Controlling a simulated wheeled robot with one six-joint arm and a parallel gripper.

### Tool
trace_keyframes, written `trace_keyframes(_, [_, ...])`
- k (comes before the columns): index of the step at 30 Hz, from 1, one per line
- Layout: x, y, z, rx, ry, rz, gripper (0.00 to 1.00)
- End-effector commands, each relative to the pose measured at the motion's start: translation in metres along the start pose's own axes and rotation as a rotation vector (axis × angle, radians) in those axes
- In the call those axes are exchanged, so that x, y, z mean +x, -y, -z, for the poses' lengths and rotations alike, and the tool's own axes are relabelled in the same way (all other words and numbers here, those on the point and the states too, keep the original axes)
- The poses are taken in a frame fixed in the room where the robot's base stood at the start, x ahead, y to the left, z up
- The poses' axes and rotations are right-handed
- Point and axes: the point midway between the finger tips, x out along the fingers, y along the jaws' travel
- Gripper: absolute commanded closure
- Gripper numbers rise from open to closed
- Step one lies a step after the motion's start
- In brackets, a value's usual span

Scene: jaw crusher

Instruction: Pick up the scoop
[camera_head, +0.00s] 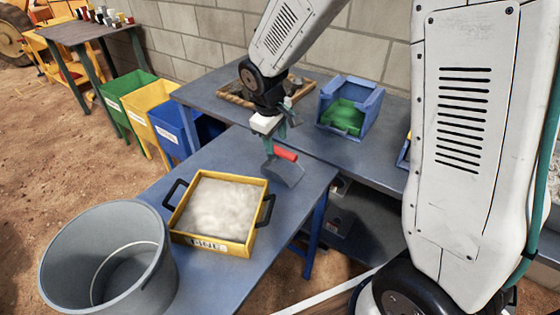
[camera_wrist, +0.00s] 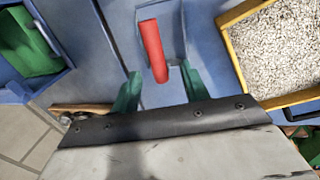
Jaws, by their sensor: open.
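The scoop (camera_head: 284,171) has a red handle and a grey metal pan. It is at the right end of the front blue table in the head view. In the wrist view its red handle (camera_wrist: 153,48) points toward me, its near end between the green fingertips. My gripper (camera_head: 276,145) is open, with its fingers (camera_wrist: 161,72) on either side of the handle end. No contact shows, and I cannot tell the height gap. The pan is partly hidden behind the handle in the wrist view.
A yellow tray (camera_head: 262,225) of pale granular material stands left of the scoop, with a grey bucket (camera_head: 58,262) beyond it. On the back table are a blue bin (camera_head: 373,103) with green contents and a wooden tray (camera_head: 235,98). Coloured bins (camera_head: 125,85) stand further left.

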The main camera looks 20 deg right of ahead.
Motion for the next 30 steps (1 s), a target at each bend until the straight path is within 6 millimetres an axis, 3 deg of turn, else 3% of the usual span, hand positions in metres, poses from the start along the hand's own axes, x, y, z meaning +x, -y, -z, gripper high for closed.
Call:
trace_keyframes(12, [0.056,-0.004,0.001,0.002,0.003,0.002,0.55])
trace_keyframes(22, [0.062,-0.004,0.001,0.002,0.001,0.001,0.55])
trace_keyframes(27, [0.062,-0.004,0.001,0.002,0.001,0.001,1.0])
trace_keyframes(30, [0.062,-0.004,0.001,0.003,0.0,0.0,1.0])
